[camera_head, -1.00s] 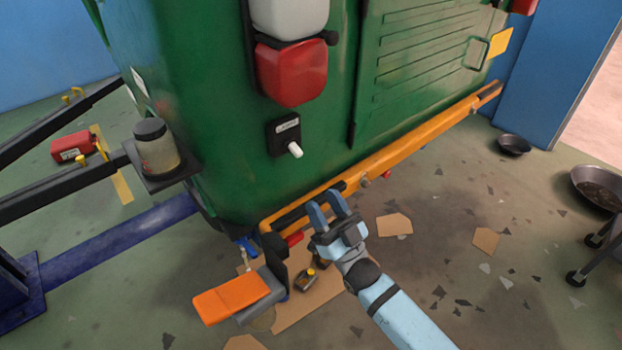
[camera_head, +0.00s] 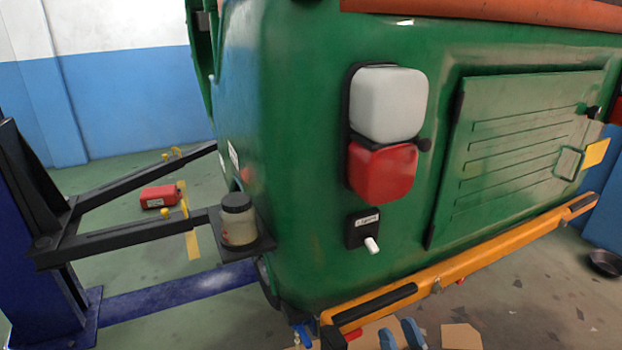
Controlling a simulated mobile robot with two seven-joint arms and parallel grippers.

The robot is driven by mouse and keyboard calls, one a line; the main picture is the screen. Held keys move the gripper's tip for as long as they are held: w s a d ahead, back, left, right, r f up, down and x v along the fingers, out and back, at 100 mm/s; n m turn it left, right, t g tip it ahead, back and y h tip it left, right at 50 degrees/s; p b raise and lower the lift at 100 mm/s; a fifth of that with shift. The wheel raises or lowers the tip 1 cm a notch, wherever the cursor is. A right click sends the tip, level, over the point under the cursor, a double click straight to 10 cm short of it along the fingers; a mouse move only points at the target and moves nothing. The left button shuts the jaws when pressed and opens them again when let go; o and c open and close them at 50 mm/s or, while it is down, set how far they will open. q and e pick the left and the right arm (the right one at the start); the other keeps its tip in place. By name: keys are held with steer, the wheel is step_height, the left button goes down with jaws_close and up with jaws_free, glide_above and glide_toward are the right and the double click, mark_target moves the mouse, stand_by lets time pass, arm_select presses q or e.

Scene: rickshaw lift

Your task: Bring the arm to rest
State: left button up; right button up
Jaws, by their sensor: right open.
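My right gripper (camera_head: 401,334) shows at the bottom edge, with only its two blue fingertips in view. The fingers stand apart with nothing seen between them. They are below the yellow-orange bumper bar (camera_head: 470,263) of the green rickshaw (camera_head: 300,190). The rest of my right arm is cut off below the frame. My left gripper is not in view.
A switch (camera_head: 361,229) with a white knob sits below the red lamp (camera_head: 382,172). A blue lift post (camera_head: 40,270) with black arms stands at left, a jar (camera_head: 238,220) on one. A red canister (camera_head: 161,196) and a dark pan (camera_head: 605,262) lie on the floor.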

steer(key=s+a+f+g+h, duration=0.1)
steer(key=s+f+g+h, duration=0.4)
steer(key=s+f+g, duration=1.05)
arm_select(q)
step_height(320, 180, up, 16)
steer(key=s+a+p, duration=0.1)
steer(key=p, duration=1.9)
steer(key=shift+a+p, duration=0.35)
arm_select(e)
step_height(320, 180, up, 14)
steer(key=d+t, duration=0.1)
steer(key=t, duration=0.1)
steer(key=shift+f+m, duration=0.2)
steer(key=shift+m, duration=0.1)
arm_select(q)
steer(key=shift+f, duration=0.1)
arm_select(e)
steer(key=shift+w, duration=0.1)
